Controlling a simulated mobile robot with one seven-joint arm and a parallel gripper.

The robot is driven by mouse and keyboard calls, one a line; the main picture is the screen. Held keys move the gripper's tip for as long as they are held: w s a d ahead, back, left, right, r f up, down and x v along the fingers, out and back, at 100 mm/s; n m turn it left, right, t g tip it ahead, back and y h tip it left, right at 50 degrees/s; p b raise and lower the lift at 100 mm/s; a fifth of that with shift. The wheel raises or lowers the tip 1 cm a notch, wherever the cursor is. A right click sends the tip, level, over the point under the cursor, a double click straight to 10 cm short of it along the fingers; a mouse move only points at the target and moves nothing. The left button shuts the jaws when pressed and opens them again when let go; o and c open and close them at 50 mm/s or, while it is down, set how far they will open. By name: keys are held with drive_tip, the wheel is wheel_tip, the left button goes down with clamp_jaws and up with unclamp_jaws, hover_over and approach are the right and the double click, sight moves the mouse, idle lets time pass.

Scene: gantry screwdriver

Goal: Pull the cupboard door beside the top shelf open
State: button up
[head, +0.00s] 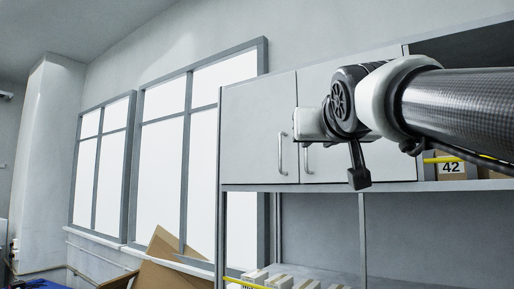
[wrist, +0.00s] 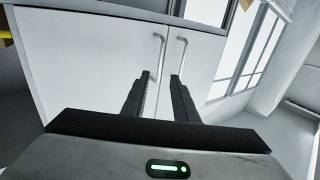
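The cupboard has two pale grey doors side by side, both closed. The right door (head: 325,88) adjoins the open top shelf (head: 470,42) and is partly hidden by my arm. Its vertical bar handle (head: 306,160) is at its lower left. The wrist view is turned over, so this door (wrist: 85,65) and its handle (wrist: 157,52) appear on the left there. My gripper (wrist: 160,77) is open and empty, its black fingers pointing towards the doors.
The left door (head: 250,120) has its own handle (head: 282,154) close by; it also shows in the wrist view (wrist: 181,52). A box marked 42 (head: 452,168) sits on the shelf behind a yellow bar. Windows (head: 165,150) and cardboard (head: 165,275) lie left.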

drive_tip(key=w+p, duration=0.1)
drive_tip(key=w, duration=0.9)
drive_tip(key=shift+w+d+p, duration=0.2)
drive_tip(key=shift+w+p, duration=0.05)
drive_tip(key=shift+p, duration=0.05)
clamp_jaws()
idle(0.9)
